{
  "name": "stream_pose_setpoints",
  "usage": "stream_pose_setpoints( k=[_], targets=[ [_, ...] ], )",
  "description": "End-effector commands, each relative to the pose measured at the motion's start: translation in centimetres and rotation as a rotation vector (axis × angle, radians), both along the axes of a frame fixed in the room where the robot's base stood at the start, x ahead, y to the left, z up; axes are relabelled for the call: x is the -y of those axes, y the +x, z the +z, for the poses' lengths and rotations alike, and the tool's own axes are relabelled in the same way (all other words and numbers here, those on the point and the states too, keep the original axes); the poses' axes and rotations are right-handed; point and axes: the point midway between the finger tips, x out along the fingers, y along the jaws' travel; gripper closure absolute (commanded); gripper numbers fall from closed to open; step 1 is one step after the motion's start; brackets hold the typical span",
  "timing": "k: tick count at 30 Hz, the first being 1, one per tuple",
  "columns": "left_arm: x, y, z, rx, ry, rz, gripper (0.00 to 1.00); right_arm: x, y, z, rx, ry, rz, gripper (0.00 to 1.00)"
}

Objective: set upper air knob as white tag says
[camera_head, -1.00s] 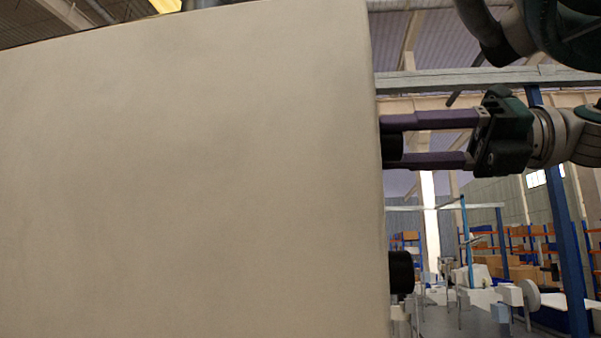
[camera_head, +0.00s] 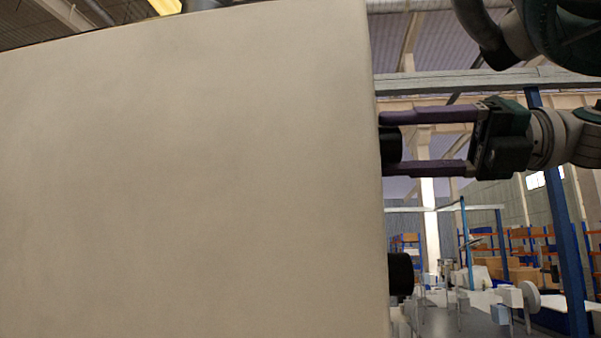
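A large beige panel (camera_head: 200,180) fills the left and middle of the head view. A black upper knob (camera_head: 391,145) sticks out past its right edge, and a black lower knob (camera_head: 400,273) shows further down. My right gripper (camera_head: 386,144) reaches in from the right with its two purple fingers above and below the upper knob. The fingers are spread, with the upper knob between them and at most a thin gap to it. The knob's face and pointer are hidden from this side. No white tag shows. My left gripper is not in view.
Behind is a hall with a blue post (camera_head: 560,210), shelves with boxes (camera_head: 530,245) and white equipment at the lower right. The space right of the panel, below my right arm, looks open nearby.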

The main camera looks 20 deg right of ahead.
Motion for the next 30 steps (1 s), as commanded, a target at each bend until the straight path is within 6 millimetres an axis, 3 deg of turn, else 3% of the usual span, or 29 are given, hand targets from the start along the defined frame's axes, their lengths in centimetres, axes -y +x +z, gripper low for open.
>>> stream_pose_setpoints(
  k=[4, 14, 21, 30],
  targets=[
    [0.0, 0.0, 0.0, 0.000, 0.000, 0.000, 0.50, 0.0, 0.0, 0.0, 0.000, -0.001, 0.001, 0.19],
    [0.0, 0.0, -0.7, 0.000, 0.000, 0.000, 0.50, 0.5, -0.3, -0.3, 0.001, -0.002, -0.001, 0.19],
    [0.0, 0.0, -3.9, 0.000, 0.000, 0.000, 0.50, 4.3, -2.6, -0.7, 0.003, -0.002, -0.005, 0.19],
    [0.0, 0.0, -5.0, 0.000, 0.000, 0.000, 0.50, 8.1, -5.0, -0.1, 0.001, -0.002, -0.002, 0.19]
  ],
)
